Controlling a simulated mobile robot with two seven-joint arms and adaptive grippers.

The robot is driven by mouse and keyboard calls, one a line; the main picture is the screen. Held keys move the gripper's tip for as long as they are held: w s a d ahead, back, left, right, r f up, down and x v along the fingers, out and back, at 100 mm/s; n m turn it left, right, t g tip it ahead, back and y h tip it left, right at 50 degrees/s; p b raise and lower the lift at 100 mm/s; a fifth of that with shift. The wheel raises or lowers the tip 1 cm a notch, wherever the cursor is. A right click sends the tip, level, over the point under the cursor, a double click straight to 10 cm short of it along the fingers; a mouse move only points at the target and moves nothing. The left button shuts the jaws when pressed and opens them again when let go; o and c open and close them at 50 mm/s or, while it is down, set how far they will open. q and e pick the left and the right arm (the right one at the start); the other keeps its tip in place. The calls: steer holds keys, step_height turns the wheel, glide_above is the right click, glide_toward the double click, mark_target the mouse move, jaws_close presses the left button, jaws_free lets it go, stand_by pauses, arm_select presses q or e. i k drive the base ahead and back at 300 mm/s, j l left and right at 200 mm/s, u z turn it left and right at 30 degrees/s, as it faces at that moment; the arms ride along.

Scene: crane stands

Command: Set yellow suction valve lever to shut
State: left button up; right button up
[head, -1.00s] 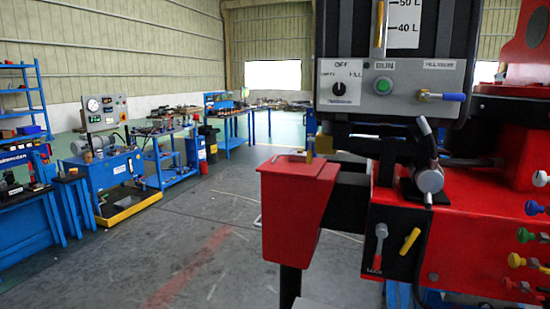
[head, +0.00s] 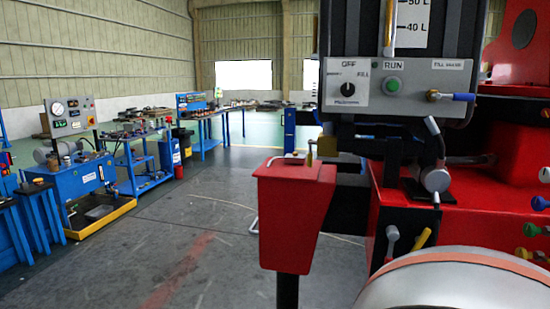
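A yellow lever (head: 421,239) sits on a black panel (head: 380,244) at the front of the red machine, on the right in the head view. It leans with its upper end to the right. I cannot read a label for it. A lever with a pale red grip and grey shaft (head: 391,239) stands just left of it. The lower parts of both levers and of the panel are hidden behind a rounded silver part of my arm with an orange band. Neither gripper is in view.
A grey control box (head: 410,90) with a dial, green button and blue-handled valve is above the levers. A red tapered box (head: 296,215) stands to their left. Coloured knobs (head: 540,203) line the right edge. Open floor (head: 200,250) lies left, beside blue workbenches.

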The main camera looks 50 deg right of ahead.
mark_target(311, 142)
steer(key=i+j, duration=0.1)
steer(key=i, duration=0.55)
steer(key=i+j+z, duration=0.15)
steer(key=i, duration=0.5)
steer(key=i+l+z, duration=0.1)
steer(key=i+z, duration=0.3)
steer(key=i, duration=0.25)
steer(key=i+j+z, duration=0.15)
steer(key=i+z, duration=0.25)
steer(key=i, duration=0.2)
